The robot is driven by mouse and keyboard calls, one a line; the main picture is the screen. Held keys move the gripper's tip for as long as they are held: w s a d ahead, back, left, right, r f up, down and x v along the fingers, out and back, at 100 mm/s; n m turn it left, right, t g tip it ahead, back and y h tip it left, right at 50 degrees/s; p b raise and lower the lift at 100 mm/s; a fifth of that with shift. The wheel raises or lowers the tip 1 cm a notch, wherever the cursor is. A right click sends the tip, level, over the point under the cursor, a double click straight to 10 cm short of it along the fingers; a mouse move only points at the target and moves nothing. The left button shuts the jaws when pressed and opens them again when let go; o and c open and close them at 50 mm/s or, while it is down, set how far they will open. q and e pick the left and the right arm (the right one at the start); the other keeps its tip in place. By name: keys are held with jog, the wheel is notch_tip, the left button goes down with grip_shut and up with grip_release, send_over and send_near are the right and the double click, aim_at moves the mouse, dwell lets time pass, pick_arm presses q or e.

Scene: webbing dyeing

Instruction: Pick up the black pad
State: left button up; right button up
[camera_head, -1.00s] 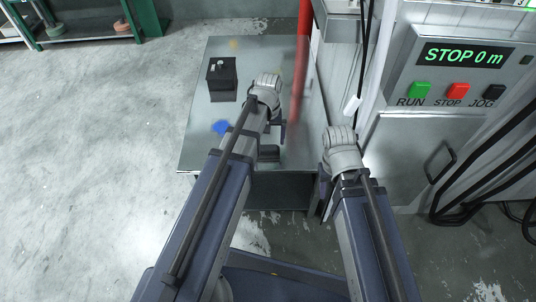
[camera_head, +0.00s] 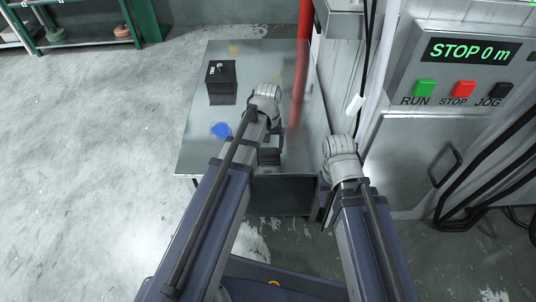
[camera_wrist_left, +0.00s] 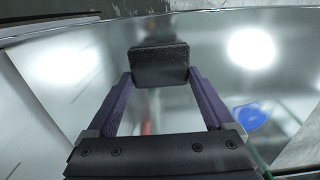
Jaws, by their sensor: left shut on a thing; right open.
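The black pad (camera_wrist_left: 160,66) is a dark rounded block between the two purple fingertips of my left gripper (camera_wrist_left: 160,80) in the left wrist view. The gripper is shut on it, over the shiny metal table. In the head view my left gripper (camera_head: 272,140) is over the table's near right part, partly hidden by its own wrist. A dark shape there may be the pad or its reflection. Whether the pad touches the table is unclear. My right gripper (camera_head: 323,196) is open beside the table's near right corner, mostly hidden by its wrist.
The metal table (camera_head: 200,140) holds a black box (camera_head: 221,82) with a small pale item on top, and a blue patch (camera_head: 221,130). A red post (camera_head: 301,60) stands at its right. A machine panel (camera_head: 460,75) reads STOP 0 m. Floor at left is clear.

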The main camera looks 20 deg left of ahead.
aim_at(268, 150)
pick_arm(q)
jog(key=shift+c, duration=1.4)
notch_tip(268, 150, up, 10)
jog(key=p, duration=1)
jog(key=o, duration=0.9)
jog(key=c, duration=0.7)
